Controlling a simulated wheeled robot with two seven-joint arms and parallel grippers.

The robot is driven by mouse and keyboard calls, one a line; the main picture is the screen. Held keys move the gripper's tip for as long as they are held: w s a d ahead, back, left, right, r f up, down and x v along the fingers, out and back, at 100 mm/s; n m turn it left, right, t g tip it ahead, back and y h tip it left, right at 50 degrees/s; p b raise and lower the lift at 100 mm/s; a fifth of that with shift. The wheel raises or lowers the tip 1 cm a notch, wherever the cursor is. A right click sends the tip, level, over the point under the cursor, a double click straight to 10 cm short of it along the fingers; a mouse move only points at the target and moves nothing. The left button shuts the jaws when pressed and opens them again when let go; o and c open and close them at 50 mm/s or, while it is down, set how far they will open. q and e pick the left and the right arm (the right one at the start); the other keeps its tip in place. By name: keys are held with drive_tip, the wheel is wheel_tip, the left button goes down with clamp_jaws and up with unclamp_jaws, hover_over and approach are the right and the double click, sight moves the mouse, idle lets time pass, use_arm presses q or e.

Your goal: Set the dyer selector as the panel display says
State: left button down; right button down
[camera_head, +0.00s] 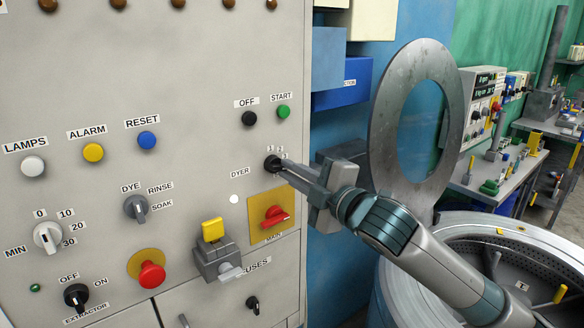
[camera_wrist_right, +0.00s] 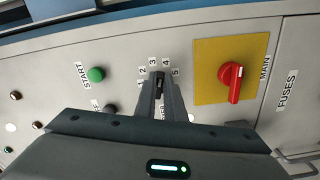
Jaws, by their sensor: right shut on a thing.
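The dyer selector (camera_head: 272,163) is a small black knob on the grey panel, above the DYER label and below the OFF and START buttons. In the right wrist view the selector (camera_wrist_right: 159,78) has the numbers 1 to 5 in an arc around it. My right gripper (camera_head: 284,170) is shut on the knob, with its fingers on either side, as the right wrist view (camera_wrist_right: 160,96) also shows. The fingers hide much of the knob, so I cannot tell its exact setting. A dark display (camera_head: 490,80) on a far console carries small text that I cannot read surely. My left gripper is out of view.
A red main switch (camera_head: 275,217) on a yellow plate sits just below the selector. The green START button (camera_head: 284,112) and black OFF button (camera_head: 249,118) are just above. A dyer drum (camera_head: 500,230) with a raised round ring lid (camera_head: 380,130) stands right of the panel.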

drive_tip(key=shift+f+m+p, duration=0.2)
drive_tip(key=shift+m+p, duration=0.1)
drive_tip(key=shift+m, duration=1)
drive_tip(key=c, duration=1.8)
unclamp_jaws()
drive_tip(key=shift+c, duration=0.2)
drive_tip(key=shift+s, duration=0.15)
